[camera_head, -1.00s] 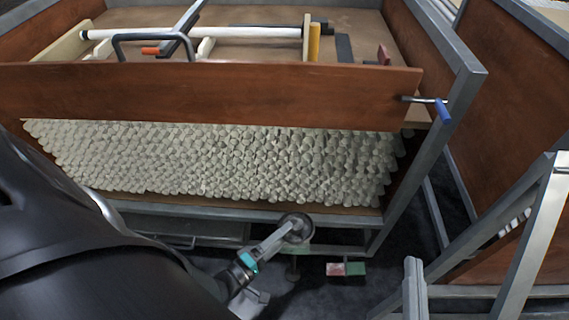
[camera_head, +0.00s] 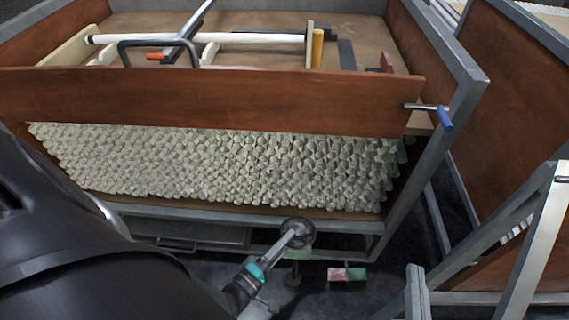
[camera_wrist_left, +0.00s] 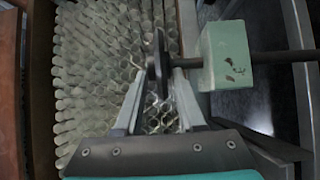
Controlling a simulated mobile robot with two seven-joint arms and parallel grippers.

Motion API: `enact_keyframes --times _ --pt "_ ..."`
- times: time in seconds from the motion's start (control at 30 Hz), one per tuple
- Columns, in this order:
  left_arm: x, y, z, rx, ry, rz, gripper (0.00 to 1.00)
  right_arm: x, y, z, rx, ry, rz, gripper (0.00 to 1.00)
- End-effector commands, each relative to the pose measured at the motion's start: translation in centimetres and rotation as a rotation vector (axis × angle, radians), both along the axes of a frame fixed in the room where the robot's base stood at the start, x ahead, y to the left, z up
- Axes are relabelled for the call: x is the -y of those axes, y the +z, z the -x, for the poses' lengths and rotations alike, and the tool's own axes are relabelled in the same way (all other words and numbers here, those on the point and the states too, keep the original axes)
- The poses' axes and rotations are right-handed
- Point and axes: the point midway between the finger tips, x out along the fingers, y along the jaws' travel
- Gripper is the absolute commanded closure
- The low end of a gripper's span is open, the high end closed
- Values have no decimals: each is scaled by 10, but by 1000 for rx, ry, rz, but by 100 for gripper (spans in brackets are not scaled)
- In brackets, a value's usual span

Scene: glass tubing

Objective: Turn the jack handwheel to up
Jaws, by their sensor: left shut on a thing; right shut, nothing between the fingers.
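The jack handwheel (camera_head: 300,228) is a dark round wheel low in front of the cart's lower rail. My left gripper (camera_head: 289,238) reaches it from the lower left and is shut on its rim. In the left wrist view the handwheel (camera_wrist_left: 158,66) shows nearly edge-on as a thin dark disc between the fingertips. A dark shaft runs right from it through a worn pale green block (camera_wrist_left: 226,56). Below the wheel in the head view a dark stem is partly visible. My right gripper is not in view.
The cart's lower steel rail (camera_head: 220,215) runs just behind the wheel, under a stack of glass tubes (camera_head: 220,165). A red and green block (camera_head: 346,274) lies to the right, near the floor. A blue-handled crank (camera_head: 444,118) sticks out at upper right. A grey frame (camera_head: 530,240) stands at right.

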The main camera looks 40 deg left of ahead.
Motion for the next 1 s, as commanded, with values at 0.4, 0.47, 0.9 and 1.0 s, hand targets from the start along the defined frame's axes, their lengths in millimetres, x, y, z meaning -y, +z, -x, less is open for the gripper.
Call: enact_keyframes --times 0.4,0.47,0.9,1.0 --pt "2 1 -2 1 25 3 53 1 -1 -1 -11 0 9 100" --pt "2 1 -2 1 25 3 47 1 -1 -1 -11 0 9 100" --pt "1 0 -1 0 25 1 31 1 -1 -1 -9 0 7 100" --pt "-2 0 -4 0 26 0 31 1 0 -2 -2 -2 4 100"
